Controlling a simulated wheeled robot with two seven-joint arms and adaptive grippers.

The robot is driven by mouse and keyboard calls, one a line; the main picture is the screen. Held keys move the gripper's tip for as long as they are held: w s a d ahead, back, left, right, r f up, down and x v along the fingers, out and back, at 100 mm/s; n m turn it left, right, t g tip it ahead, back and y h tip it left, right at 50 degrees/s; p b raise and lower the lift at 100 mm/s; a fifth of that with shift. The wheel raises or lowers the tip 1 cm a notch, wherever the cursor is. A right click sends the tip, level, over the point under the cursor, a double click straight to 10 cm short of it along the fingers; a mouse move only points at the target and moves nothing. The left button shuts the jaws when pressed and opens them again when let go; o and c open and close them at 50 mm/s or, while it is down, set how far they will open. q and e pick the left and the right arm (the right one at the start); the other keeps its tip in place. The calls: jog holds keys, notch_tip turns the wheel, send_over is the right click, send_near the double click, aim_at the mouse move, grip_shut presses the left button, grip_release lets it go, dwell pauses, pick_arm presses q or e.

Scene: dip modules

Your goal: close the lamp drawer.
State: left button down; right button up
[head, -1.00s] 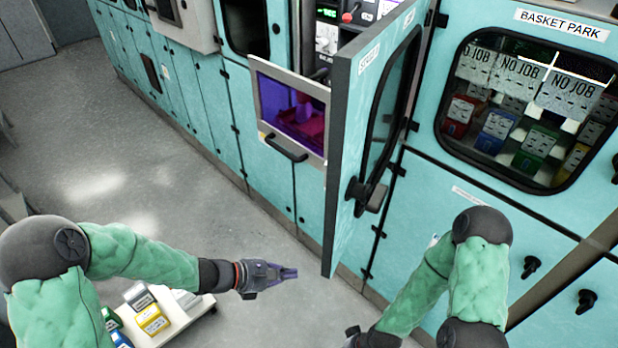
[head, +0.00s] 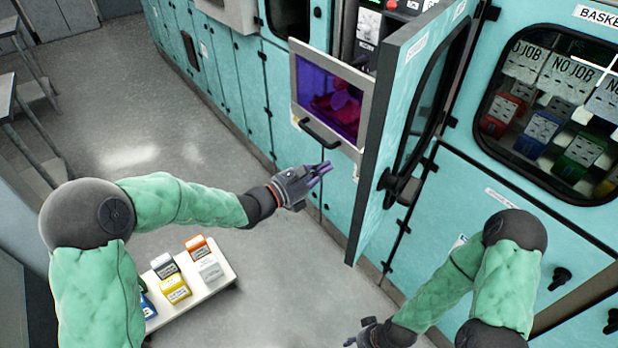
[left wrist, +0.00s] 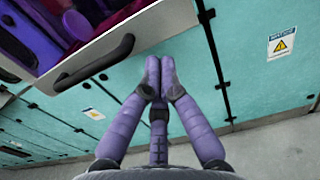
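The lamp drawer (head: 345,149) is pulled out from the teal cabinet wall, with a pale frame and purple-lit contents inside. Its black bar handle (head: 320,134) is on the front. In the left wrist view the drawer (left wrist: 150,22) is at upper left, with the handle (left wrist: 96,62) left of my fingers. My left gripper (head: 324,168) is just below the handle in the head view, apart from it. Its purple fingers (left wrist: 159,66) are together with nothing between them. My right gripper (head: 362,338) is low at the bottom edge, its fingers partly cut off.
An open teal door (head: 395,130) stands just right of the drawer. A basket window (head: 545,125) is at far right. A white cart (head: 215,283) carrying several coloured boxes is at lower left. The grey floor between is clear.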

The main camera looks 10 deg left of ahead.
aim_at(348, 154)
pick_arm(q)
jog(key=shift+b+x, duration=0.5)
jog(key=shift+x, duration=2.5)
jog(key=shift+w, duration=0.1)
